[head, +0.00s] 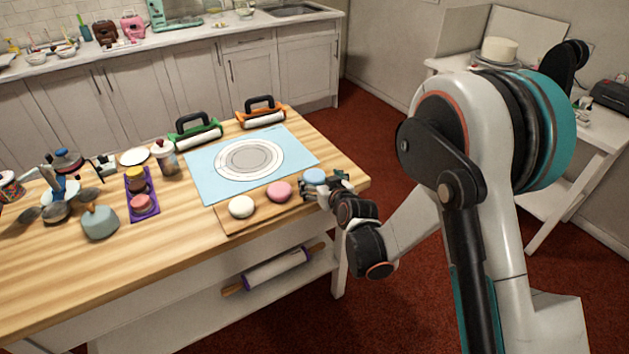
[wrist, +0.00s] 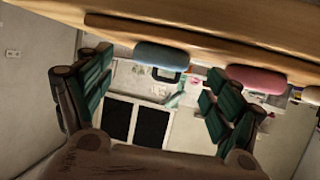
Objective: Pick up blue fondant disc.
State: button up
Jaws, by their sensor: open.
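The blue fondant disc (head: 314,176) lies at the right end of a wooden board on the table, in the head view. It also shows in the wrist view (wrist: 162,56), at the top between the fingers. My gripper (head: 322,190) is right beside the disc at the board's right end and partly covers it. In the wrist view my gripper (wrist: 158,82) is open, with one finger to each side of the disc and nothing held. I cannot tell whether a finger touches the disc.
A pink disc (head: 280,191) lies left of the blue one and shows near the right finger in the wrist view (wrist: 257,79). A white disc (head: 242,207) lies farther left on the wooden board (head: 262,209). A light blue mat (head: 203,177) lies behind. Two rollers stand beyond it.

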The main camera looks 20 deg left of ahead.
aim_at(312, 174)
jog(key=shift+b+x, duration=0.45)
jog(key=shift+x, duration=1.2)
jog(key=shift+s+r, duration=0.1)
jog(key=c, duration=1.2)
